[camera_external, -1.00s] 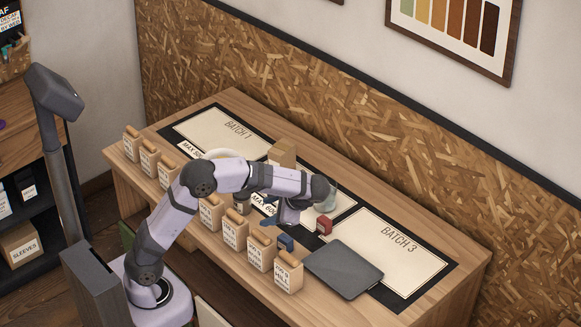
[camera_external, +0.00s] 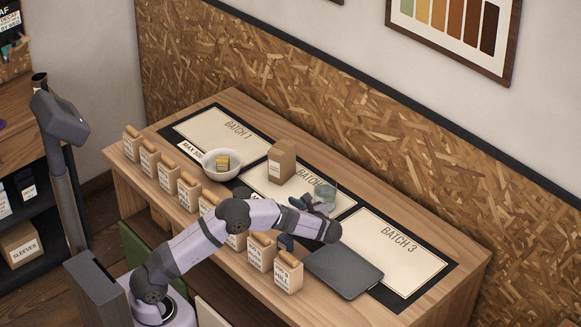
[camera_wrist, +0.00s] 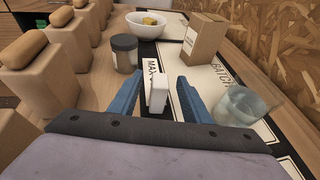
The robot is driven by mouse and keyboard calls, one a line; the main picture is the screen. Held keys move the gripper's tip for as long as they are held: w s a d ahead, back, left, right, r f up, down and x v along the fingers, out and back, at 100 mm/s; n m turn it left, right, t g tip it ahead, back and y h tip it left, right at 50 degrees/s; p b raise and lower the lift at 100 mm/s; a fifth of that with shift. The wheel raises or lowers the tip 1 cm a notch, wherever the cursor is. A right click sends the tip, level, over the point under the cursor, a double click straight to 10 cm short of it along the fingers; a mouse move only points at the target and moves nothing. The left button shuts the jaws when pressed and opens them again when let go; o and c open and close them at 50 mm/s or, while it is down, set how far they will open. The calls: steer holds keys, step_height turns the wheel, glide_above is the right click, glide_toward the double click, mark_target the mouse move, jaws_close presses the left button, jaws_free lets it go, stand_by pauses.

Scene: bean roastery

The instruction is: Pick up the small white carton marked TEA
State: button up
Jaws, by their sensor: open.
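A small white carton (camera_wrist: 157,94) stands upright on the batch mats in the wrist view, near their edge. Its marking is not readable from here. My gripper (camera_wrist: 160,98) is open, with one blue finger on each side of the carton; I cannot tell whether either touches it. In the external view my gripper (camera_external: 311,204) is low over the middle mat, partly covered by my wrist, and the carton is hidden there.
A clear glass (camera_wrist: 247,105) stands close to the right finger. A dark-lidded jar (camera_wrist: 124,54), a brown box (camera_wrist: 204,38) and a white bowl (camera_wrist: 148,27) holding a yellow item stand beyond. Several brown bags (camera_external: 188,193) line the front edge. A dark tray (camera_external: 345,269) lies right.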

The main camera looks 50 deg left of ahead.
steer(key=shift+p+x, duration=0.8)
steer(key=shift+x, duration=2.15)
steer(key=shift+c, duration=0.4)
jaws_close()
steer(key=shift+r, duration=0.1)
